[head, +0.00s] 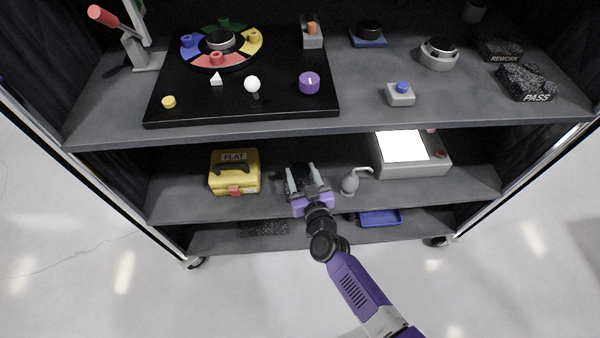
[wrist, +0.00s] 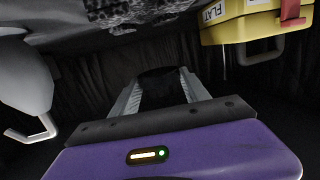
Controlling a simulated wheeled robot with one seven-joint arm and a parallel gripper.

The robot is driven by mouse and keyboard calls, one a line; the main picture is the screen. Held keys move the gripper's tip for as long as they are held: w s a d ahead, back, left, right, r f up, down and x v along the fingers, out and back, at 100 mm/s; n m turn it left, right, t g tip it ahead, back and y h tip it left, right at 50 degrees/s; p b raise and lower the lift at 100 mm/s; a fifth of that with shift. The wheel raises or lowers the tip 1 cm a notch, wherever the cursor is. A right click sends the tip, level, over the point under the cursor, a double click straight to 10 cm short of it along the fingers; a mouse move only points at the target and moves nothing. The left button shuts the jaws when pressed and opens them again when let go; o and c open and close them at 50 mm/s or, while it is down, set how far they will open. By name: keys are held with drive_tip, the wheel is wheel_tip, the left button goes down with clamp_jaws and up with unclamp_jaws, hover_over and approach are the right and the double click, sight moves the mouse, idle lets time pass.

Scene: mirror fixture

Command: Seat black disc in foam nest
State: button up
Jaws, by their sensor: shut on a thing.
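My gripper (head: 302,172) is at the middle shelf, between the yellow case and the grey bottle. In the wrist view its two grey fingers (wrist: 163,88) are shut on a dark round thing, which looks like the black disc (wrist: 160,84); its edges blend into the dark background. Speckled black foam (wrist: 118,12) shows at the top of the wrist view, apart from the fingertips. On the top shelf at the right are two speckled foam blocks, marked PASS (head: 527,81) and REWORK (head: 500,51). I cannot tell whether the foam by my gripper has a hollow.
On the middle shelf stand a yellow FLAT case (head: 235,172), a grey bottle (head: 350,183) with a bent spout, and a grey box with a bright panel (head: 402,146). The top shelf's front edge (head: 330,132) overhangs. A blue tray (head: 380,218) lies on the bottom shelf.

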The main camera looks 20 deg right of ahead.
sight(302, 189)
drive_tip(key=shift+f+b, duration=3)
